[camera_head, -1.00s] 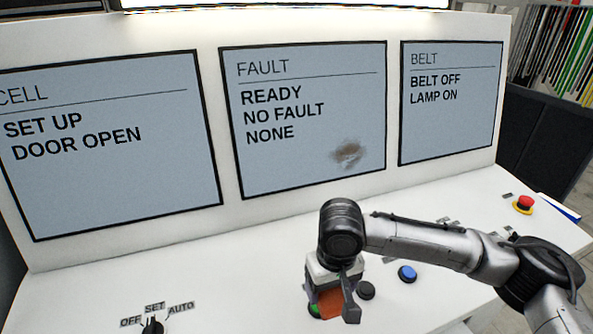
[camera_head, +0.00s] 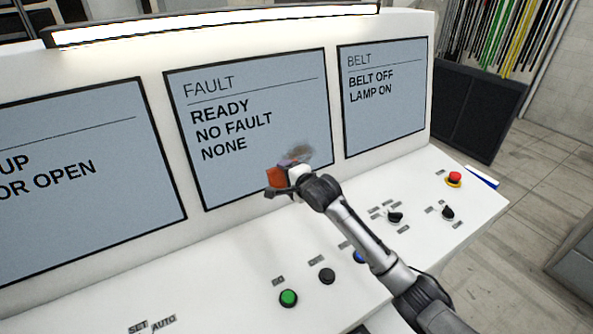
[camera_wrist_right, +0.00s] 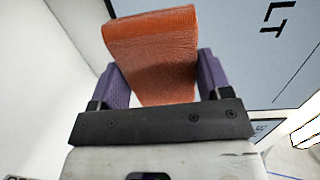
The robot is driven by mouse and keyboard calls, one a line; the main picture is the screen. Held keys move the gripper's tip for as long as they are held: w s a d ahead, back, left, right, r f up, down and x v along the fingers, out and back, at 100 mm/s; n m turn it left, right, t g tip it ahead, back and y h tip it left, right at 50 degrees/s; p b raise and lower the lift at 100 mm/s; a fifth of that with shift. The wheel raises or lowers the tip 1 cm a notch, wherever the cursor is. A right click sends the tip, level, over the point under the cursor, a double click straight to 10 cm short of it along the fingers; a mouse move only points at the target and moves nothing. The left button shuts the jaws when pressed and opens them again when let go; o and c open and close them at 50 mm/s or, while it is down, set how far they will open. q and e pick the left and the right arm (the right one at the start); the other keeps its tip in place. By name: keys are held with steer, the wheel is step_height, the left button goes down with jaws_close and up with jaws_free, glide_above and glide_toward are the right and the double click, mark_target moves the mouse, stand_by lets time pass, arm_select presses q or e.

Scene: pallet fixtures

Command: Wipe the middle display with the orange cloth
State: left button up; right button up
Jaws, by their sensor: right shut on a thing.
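The middle display (camera_head: 255,115) is headed FAULT and reads READY, NO FAULT, NONE. A brown smudge (camera_head: 302,152) shows on its lower right part, partly behind my right gripper (camera_head: 283,176). That gripper is shut on the orange cloth (camera_head: 275,177), in front of the display's lower part; I cannot tell whether the cloth touches the screen. In the right wrist view the folded orange cloth (camera_wrist_right: 152,60) sits between the two purple fingers. My left gripper is not in view.
The left display (camera_head: 80,180) and the BELT display (camera_head: 382,95) flank it. The white desk below carries a green button (camera_head: 288,298), a black button (camera_head: 327,276), a blue button (camera_head: 359,257), black switches (camera_head: 395,217) and a red emergency button (camera_head: 454,178).

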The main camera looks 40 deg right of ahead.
steer(key=shift+s+d+f+m+h, duration=0.2)
steer(key=shift+d+h, duration=0.1)
steer(key=shift+d, duration=0.35)
steer(key=shift+s+d+f+m+h, duration=0.1)
steer(key=shift+d+f+m+h, duration=0.15)
steer(key=shift+d, duration=0.35)
steer(key=shift+w+d+f, duration=0.1)
steer(key=shift+w+d, duration=0.05)
steer(key=shift+d, duration=0.1)
steer(key=shift+w+d+f+b, duration=0.15)
steer(key=shift+w+f+b, duration=0.1)
steer(key=shift+w+b, duration=0.35)
steer(key=b+x, duration=0.1)
steer(key=x, duration=0.1)
steer(key=b+x, duration=0.2)
steer(key=shift+w+r, duration=0.2)
steer(key=shift+w+d+f+b, duration=0.15)
steer(key=shift+w+b, duration=0.25)
steer(key=shift+w+f, duration=0.15)
steer(key=shift+w, duration=0.45)
